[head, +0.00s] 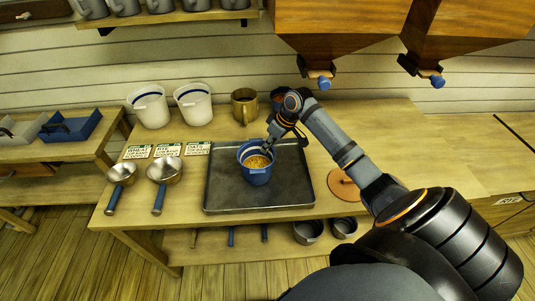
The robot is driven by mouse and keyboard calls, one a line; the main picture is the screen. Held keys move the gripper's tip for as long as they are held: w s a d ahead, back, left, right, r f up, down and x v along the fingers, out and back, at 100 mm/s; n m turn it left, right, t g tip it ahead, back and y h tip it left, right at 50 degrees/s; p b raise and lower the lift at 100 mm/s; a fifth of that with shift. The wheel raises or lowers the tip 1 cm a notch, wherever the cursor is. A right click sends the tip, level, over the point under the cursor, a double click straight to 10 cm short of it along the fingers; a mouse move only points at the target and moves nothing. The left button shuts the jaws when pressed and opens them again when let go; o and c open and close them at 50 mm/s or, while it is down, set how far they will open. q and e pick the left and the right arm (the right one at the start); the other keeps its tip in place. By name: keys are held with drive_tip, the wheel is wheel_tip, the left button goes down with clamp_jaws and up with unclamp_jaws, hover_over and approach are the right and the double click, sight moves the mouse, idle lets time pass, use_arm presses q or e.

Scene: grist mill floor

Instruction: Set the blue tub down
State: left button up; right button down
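The blue tub (255,177) is upright and holds yellowish grain. It is over the middle of the dark metal tray (225,192) on the wooden table. I cannot tell whether its base touches the tray or is slightly above it. My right gripper (269,144) reaches in from the right and is at the tub's back right rim, apparently shut on it. The fingertips are small and partly hidden by the rim. My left gripper is not in view.
White tubs (150,110) and a brass mug (244,105) stand behind the tray. Cards (167,150) and metal scoops (165,171) lie to its left. A round brown lid (343,186) is to the right. Wooden hoppers (335,22) hang above. The tray has bare room around the tub.

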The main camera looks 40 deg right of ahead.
drive_tip(key=shift+s, duration=0.15)
drive_tip(key=c, duration=1.5)
unclamp_jaws()
drive_tip(key=shift+v, duration=6.05)
